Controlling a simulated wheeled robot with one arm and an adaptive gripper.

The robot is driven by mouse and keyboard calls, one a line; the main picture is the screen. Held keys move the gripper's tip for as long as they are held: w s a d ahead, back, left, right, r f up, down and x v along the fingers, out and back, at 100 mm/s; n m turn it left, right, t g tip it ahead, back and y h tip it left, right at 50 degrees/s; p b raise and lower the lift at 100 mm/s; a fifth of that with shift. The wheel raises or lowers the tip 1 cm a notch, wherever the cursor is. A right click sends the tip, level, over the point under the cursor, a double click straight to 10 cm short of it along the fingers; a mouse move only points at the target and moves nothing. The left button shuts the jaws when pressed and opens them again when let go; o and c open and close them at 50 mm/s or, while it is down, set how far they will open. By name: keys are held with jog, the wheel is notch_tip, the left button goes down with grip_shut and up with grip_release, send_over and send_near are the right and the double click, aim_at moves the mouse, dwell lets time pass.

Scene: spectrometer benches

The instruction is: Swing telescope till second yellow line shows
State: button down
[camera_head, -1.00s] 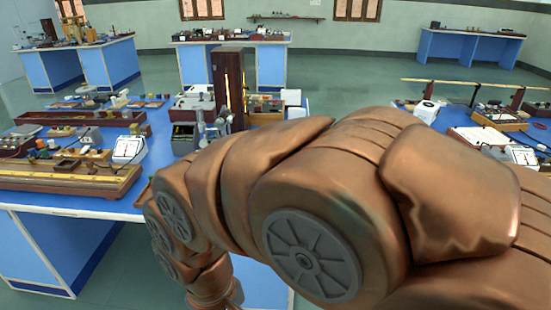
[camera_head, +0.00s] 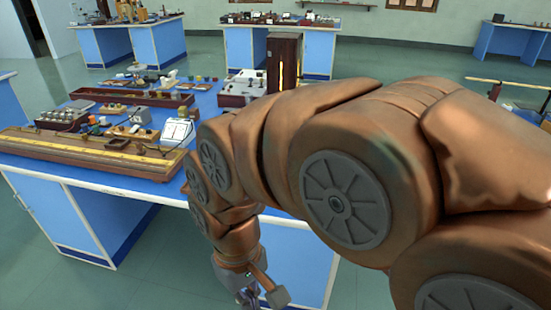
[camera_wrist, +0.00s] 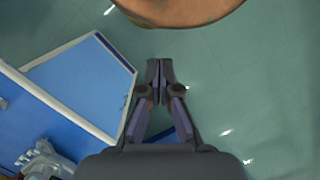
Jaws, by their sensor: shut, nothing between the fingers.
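No telescope or spectrometer can be made out; my copper-coloured arm covers the right part of the near bench in the head view. A tall dark wooden housing with a glowing yellow slit (camera_head: 281,74) stands at the back of that bench, just above my arm. My gripper (camera_wrist: 160,70) is shut and empty, pointing over bare floor beside the blue bench (camera_wrist: 75,85) in the wrist view. In the head view my gripper hangs low in front of the bench, partly cut off by the bottom edge.
The near bench holds a long wooden board with a yellow scale (camera_head: 85,147), a white-faced meter (camera_head: 178,132), and a long wooden tray (camera_head: 130,97). Another bench (camera_head: 542,100) stands at the right, partly behind my arm. Green floor (camera_head: 40,255) is open at the lower left.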

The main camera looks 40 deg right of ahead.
jog(key=w+d+r+m+y+p, duration=0.1)
jog(key=w+d+r, duration=0.1)
jog(key=w+r, duration=0.3)
jog(key=w+d+r+y, duration=0.2)
jog(key=w+r, duration=0.1)
jog(key=w, duration=0.4)
jog(key=w+d+r+m+t+y+p, duration=0.1)
jog(key=w+d+r+m+t, duration=0.15)
jog(key=w+d, duration=0.65)
jog(key=s+d+r+m+t+y+p, duration=0.1)
jog(key=s+d, duration=0.1)
jog(key=d, duration=1.2)
jog(key=s+d+r+m+t+p, duration=0.1)
jog(key=s+d+m+t, duration=0.1)
jog(key=d, duration=1.2)
jog(key=a+r+x, duration=0.1)
jog(key=a+x, duration=0.1)
jog(key=x, duration=1.2)
jog(key=shift+w+r+b, duration=0.2)
jog(key=shift+w+b, duration=0.2)
jog(key=shift+f, duration=0.1)
